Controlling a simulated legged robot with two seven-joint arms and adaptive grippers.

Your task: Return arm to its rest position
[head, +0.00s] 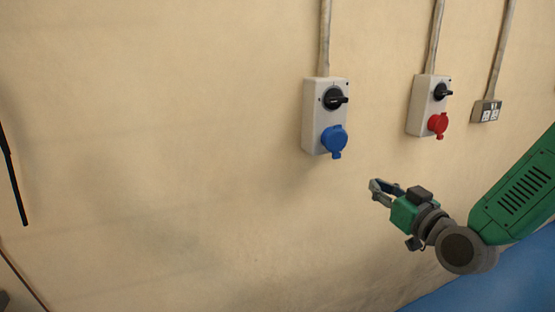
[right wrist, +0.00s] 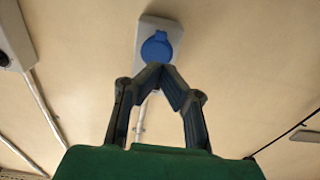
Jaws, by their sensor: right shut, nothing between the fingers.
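My right gripper (head: 374,190) is at the end of my green arm, which comes in from the right in the head view. It is shut and empty, in front of the wall, below and right of the blue socket (head: 334,140). In the right wrist view the closed fingertips (right wrist: 163,70) meet just below the blue socket (right wrist: 157,47) in the picture, with no visible hold on it. My left gripper is in neither view.
A grey box with a black rotary switch (head: 334,97) carries the blue socket. Conduits run up the beige wall. A blue surface (head: 490,285) is at lower right.

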